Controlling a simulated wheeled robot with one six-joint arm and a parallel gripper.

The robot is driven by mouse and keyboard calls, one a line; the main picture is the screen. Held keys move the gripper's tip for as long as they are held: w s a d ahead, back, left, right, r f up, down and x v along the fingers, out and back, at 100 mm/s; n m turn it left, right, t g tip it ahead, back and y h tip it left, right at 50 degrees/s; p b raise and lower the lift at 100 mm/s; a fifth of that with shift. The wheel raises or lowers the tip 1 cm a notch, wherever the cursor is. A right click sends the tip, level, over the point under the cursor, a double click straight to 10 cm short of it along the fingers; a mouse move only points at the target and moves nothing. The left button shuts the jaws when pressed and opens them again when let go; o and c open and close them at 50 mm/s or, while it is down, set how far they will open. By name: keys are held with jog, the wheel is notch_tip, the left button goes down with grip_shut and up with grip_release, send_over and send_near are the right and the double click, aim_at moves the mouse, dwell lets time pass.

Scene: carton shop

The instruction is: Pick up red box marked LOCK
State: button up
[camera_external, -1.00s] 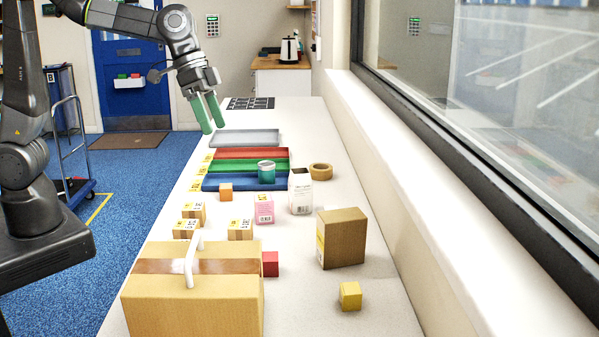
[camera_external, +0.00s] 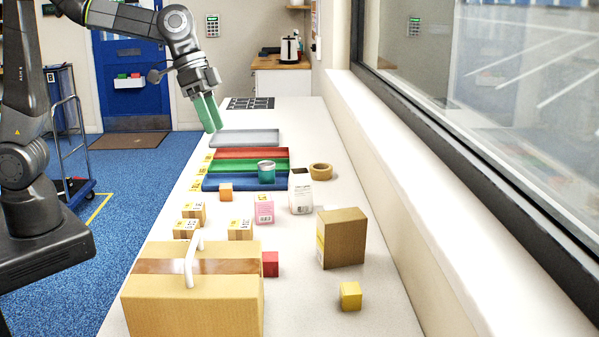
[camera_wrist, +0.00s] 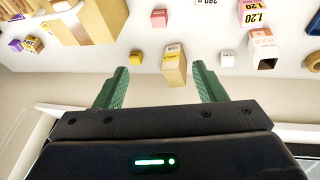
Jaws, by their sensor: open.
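A small red box (camera_external: 270,263) lies on the white table, partly hidden behind the large taped carton's right side. No LOCK marking can be read on it. A red box also shows at the top of the wrist view (camera_wrist: 158,19), with its marking unreadable. My gripper (camera_external: 215,130) is in the air near the grey tray at the far end of the table, well away from the red box. Its green fingers are apart and empty in the wrist view (camera_wrist: 159,88).
The large carton (camera_external: 190,305) with a white handle fills the near left of the table. A brown carton (camera_external: 342,238) and yellow cube (camera_external: 350,296) stand to the right. Several small labelled boxes, coloured trays (camera_external: 215,168) and a tape roll (camera_external: 320,171) lie farther back.

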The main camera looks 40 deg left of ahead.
jog(key=t+y+b, duration=0.1)
jog(key=t+b, duration=0.1)
jog(key=b, duration=0.4)
send_near(270, 256)
jog(key=x, duration=0.3)
jog(key=p+x, duration=0.1)
jog(key=shift+w+d, duration=0.25)
jog(key=shift+d, duration=0.1)
jog(key=shift+s+a+p+x, duration=0.15)
jog(key=shift+p+x, duration=0.3)
jog(key=shift+x, duration=0.7)
jog(key=shift+s+a+p+x, duration=0.15)
jog(key=shift+p+x, duration=0.25)
jog(key=shift+x, duration=1.55)
jog(key=shift+a, duration=0.1)
jog(key=c, duration=1.1)
jog(key=shift+c, duration=0.2)
